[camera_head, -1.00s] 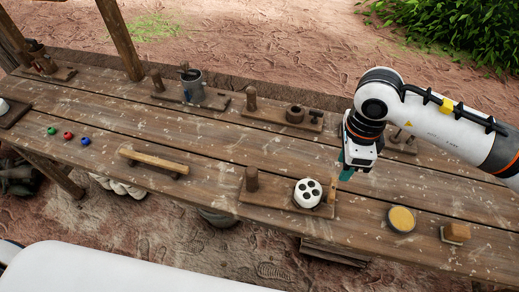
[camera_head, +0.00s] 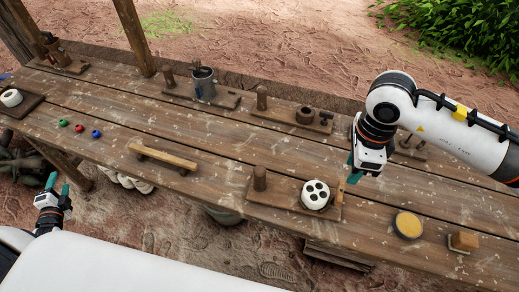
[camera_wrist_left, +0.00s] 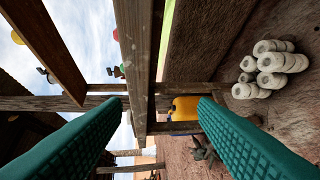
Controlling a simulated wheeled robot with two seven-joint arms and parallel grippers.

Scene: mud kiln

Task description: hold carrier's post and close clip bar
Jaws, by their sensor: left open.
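The carrier is a wooden board (camera_head: 283,207) at the near edge of the table. It bears an upright wooden post (camera_head: 260,178) at its left and a white round piece with dark holes (camera_head: 315,195) toward its right. A small upright wooden bar (camera_head: 340,191), likely the clip bar, stands at its right end. My right gripper (camera_head: 352,172) points down just above and beside this bar; I cannot tell whether it touches it. My left gripper (camera_head: 57,187) is open and empty, off the table's near edge at the lower left, far from the post. Its spread green fingers (camera_wrist_left: 160,130) fill the left wrist view.
A low wooden handle bar (camera_head: 162,157) stands left of the carrier. A yellow-topped round dish (camera_head: 407,224) and a wooden block (camera_head: 464,241) are at the right. Other boards with posts line the far edge. White pots (camera_wrist_left: 270,68) lie below the table in the left wrist view.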

